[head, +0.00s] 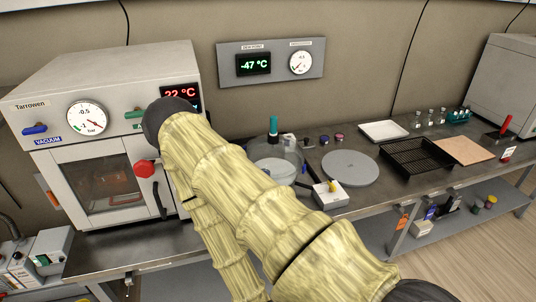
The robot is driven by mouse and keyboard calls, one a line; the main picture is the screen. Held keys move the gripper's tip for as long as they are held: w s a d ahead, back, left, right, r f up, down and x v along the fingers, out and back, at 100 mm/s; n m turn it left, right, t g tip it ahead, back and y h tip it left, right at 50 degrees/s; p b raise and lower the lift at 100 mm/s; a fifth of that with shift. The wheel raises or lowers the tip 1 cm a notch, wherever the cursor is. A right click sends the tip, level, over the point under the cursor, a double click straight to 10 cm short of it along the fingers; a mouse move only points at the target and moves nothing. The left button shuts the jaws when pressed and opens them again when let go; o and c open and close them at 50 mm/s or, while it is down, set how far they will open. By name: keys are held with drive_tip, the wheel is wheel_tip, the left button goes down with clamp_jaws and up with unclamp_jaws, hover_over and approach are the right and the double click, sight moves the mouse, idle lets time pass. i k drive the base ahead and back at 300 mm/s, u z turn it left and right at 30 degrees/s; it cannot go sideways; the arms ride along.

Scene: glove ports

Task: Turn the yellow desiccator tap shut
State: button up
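A clear round glass vessel (277,167), which looks like the desiccator, stands on the bench right of the oven, partly covered by my arm. A teal upright piece (273,126) rises at its top, with a small pale part beside it. I cannot make out a yellow tap on the vessel. A small white box (330,195) with a yellow spot on it stands at the bench's front edge, right of the vessel. My arm in its pale yellow sleeve crosses the middle of the head view. My gripper is not visible.
A vacuum oven (110,130) with blue and green handles and a red knob stands left. Right of the vessel are a grey disc (350,167), a black mesh tray (415,157), a white tray (384,131) and a tan board (462,150). The wall panel (271,62) reads -47 °C.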

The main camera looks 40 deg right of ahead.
sight(333, 188)
drive_tip(key=u, duration=0.75)
drive_tip(key=k, duration=1)
drive_tip(key=z, duration=1.75)
drive_tip(key=i, duration=0.1)
drive_tip(key=u, duration=0.05)
